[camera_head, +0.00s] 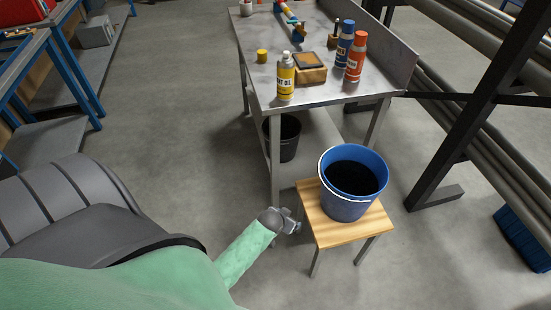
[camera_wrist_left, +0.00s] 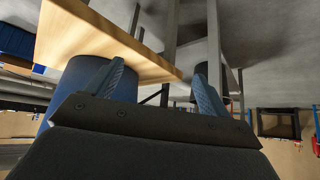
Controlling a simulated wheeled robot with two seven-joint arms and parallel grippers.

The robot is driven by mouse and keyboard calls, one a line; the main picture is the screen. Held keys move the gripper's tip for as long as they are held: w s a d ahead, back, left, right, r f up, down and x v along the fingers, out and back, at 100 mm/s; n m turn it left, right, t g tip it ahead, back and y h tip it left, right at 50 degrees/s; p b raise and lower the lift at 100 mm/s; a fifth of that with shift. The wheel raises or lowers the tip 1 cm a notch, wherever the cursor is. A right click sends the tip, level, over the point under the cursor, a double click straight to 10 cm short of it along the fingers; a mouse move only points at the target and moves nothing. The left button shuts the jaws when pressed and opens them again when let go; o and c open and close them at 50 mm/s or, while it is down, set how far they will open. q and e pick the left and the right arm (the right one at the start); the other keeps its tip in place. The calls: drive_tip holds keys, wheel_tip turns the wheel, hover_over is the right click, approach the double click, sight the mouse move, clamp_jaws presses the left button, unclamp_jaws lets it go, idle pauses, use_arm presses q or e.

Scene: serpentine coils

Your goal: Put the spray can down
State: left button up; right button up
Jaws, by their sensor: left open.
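Three upright cans stand on the workbench in the head view: a yellow and white can (camera_head: 286,80) at the front edge, a blue can (camera_head: 343,45) and an orange-red can (camera_head: 356,58) further right. I cannot tell which one is the task's spray can. My left gripper (camera_head: 292,224) is low, beside the wooden stool's left edge and well below the bench top. In the left wrist view the left gripper (camera_wrist_left: 155,85) has its two fingers apart with nothing between them. My right gripper is out of view.
A blue bucket (camera_head: 348,205) stands on the wooden stool (camera_head: 340,232). The grey bench (camera_head: 312,94) also bears a brown block (camera_head: 310,74) and a small yellow pot (camera_head: 262,56). A dark bin (camera_head: 288,145) sits underneath. A black rack stands right; open floor (camera_head: 180,110) lies left.

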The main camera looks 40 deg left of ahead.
use_arm(q)
drive_tip(key=s+d+f+g, duration=0.2)
drive_tip(key=s+d+f, duration=0.2)
drive_tip(key=s, duration=0.4)
drive_tip(key=s+d+f+m+g, duration=0.1)
drive_tip(key=s+d+f, duration=0.3)
drive_tip(key=s, duration=0.5)
drive_tip(key=s+d+f+g, duration=0.3)
drive_tip(key=s+d+f, duration=0.2)
drive_tip(key=s+f, duration=0.2)
drive_tip(key=shift+s+f+m+h, duration=0.35)
drive_tip(key=shift+s+m+h, duration=0.05)
drive_tip(key=shift+s, duration=0.5)
drive_tip(key=shift+a, duration=0.1)
drive_tip(key=shift+c, duration=0.2)
